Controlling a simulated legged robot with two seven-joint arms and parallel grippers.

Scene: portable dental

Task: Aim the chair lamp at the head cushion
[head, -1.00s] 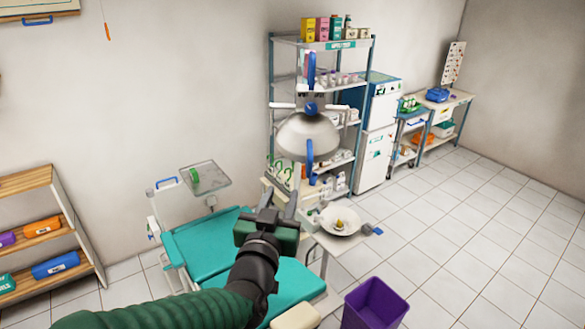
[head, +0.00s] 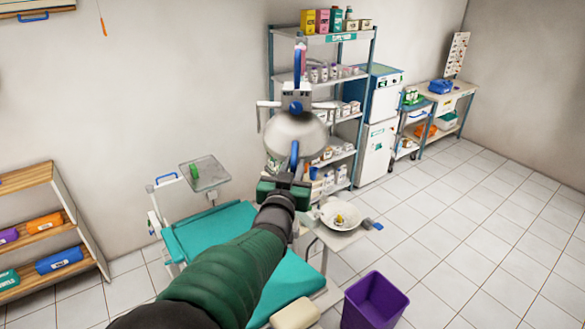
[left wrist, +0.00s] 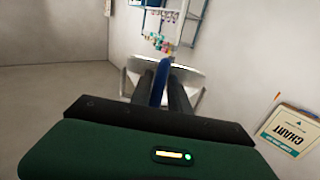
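The chair lamp (head: 296,132), a pale dome with blue handles, hangs above the far part of the teal dental chair (head: 215,232). My left gripper (head: 290,168) is raised at the lamp's lower blue handle (head: 294,153). In the left wrist view the blue handle (left wrist: 159,84) stands between the two dark fingers, which look open around it; contact is unclear. The lamp's pale body (left wrist: 196,77) is behind them. A cream cushion (head: 296,313) at the chair's near end looks like the head cushion. My right gripper is not in view.
A small tray (head: 205,172) stands left of the lamp, and a white basin (head: 340,215) stands right of my gripper. A purple bin (head: 373,300) is on the floor. A stocked shelf (head: 335,38) stands behind the lamp. The floor at right is clear.

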